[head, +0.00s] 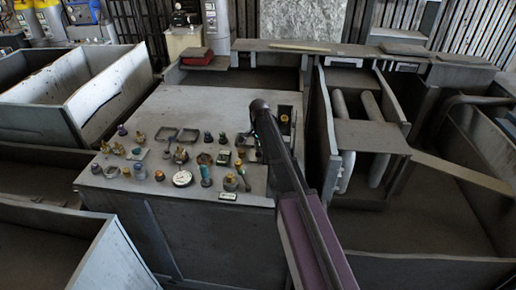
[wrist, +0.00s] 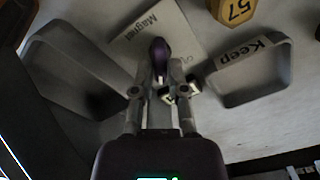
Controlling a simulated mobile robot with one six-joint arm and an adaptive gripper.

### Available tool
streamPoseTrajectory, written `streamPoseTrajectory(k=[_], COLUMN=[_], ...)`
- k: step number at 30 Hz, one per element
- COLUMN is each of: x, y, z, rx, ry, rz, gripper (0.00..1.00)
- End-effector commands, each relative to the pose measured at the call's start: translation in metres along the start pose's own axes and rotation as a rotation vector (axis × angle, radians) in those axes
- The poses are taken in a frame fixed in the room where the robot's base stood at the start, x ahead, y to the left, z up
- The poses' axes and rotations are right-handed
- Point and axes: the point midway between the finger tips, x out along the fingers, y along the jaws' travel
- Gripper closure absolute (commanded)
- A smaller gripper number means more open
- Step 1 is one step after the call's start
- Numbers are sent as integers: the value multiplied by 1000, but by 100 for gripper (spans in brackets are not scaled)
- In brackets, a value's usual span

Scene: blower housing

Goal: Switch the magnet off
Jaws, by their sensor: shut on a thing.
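In the wrist view my gripper (wrist: 161,84) is shut on a dark purple rounded handle (wrist: 159,50), which sticks up between the fingers. Behind it lies a pale label plate (wrist: 153,27) printed "Magnet", with a smaller word at its right edge partly cut off from sight. The handle's lower end is hidden by the fingers. In the head view my arm reaches over the right part of the grey bench top (head: 210,100); the fingers and handle cannot be made out there.
Two grey open frames (wrist: 75,60) (wrist: 250,72) flank my gripper, the right one marked "Keep". In the head view, a white dial gauge (head: 182,178) and several fittings crowd the bench front. The bench's back left is clear.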

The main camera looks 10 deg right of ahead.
Motion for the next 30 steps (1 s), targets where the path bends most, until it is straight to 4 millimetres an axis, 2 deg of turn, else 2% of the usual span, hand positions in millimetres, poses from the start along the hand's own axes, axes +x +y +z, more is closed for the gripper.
streamPoseTrajectory(k=[15,30], x=[0,0], y=[-1,-1], z=[0,0], rx=[-356,-406], ry=[0,0], rz=[-2,-2], gripper=[100,100])
